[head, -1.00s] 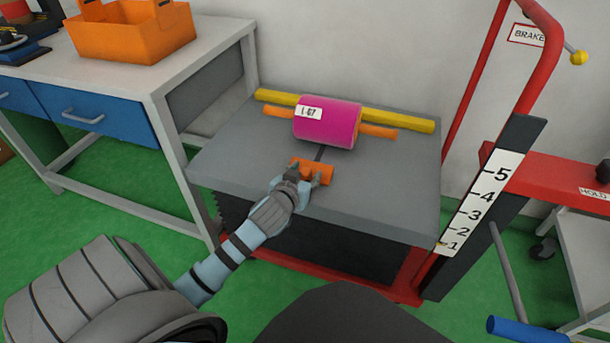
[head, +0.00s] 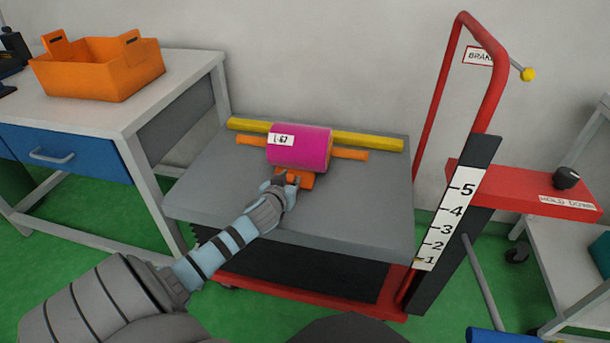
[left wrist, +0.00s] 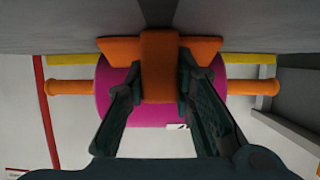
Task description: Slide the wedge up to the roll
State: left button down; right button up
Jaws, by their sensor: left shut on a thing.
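The magenta roll (head: 300,149) with a white label lies on the grey lift table top (head: 355,205), an orange bar sticking out at both ends. The orange wedge (head: 306,180) lies on the table against or very close to the near side of the roll. My left gripper (head: 287,181) is shut on the wedge; in the left wrist view the fingers (left wrist: 160,85) clasp the wedge's middle block (left wrist: 160,55), with the roll (left wrist: 112,105) right behind it. Whether wedge and roll touch cannot be told for sure. My right gripper is not in view.
A yellow bar (head: 368,141) lies behind the roll along the back of the table top. A white bench (head: 90,110) with an orange crate (head: 100,75) stands at left. The red handle (head: 487,80) and number scale (head: 449,220) rise at right.

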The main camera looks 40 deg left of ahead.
pick_arm(q)
jog(key=c, duration=1.4)
grip_release()
jog(key=shift+o, duration=0.2)
jog(key=v, duration=1.2)
